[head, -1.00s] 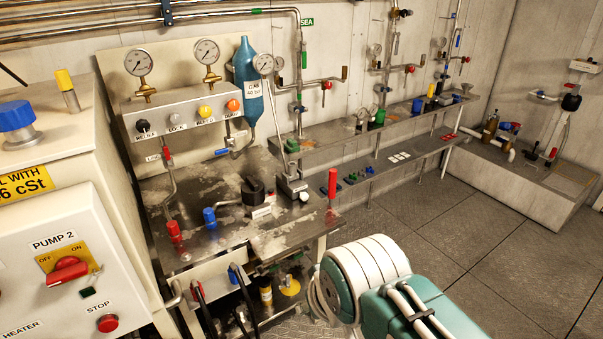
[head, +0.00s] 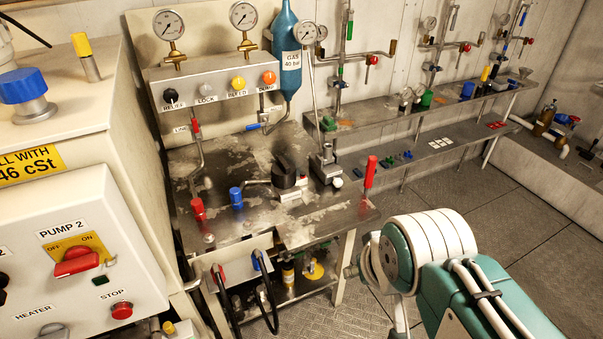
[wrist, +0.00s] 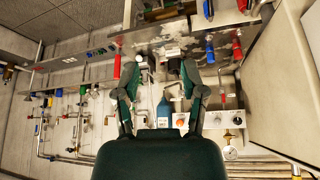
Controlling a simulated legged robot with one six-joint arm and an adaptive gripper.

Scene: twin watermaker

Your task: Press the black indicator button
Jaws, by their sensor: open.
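A black round button (head: 170,96) sits at the left end of a grey wall panel above the workbench, labelled RELIEF. Beside it are a grey button (head: 206,89) labelled LOCK, a yellow one (head: 238,83) and an orange one (head: 268,77). In the wrist view, which is upside down, the black button (wrist: 238,121) is to the right of my gripper. My gripper (wrist: 161,72) is open and empty, with its fingers wide apart and touching no button. The head view shows my arm at lower right but not the fingers.
A steel workbench (head: 240,160) holds a black block (head: 285,171), red and blue fittings and an upright red lever (head: 370,172). A blue gas bottle (head: 287,50) and gauges stand close to the panel. The PUMP 2 cabinet (head: 130,250) blocks the left. Floor (head: 470,200) at right is clear.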

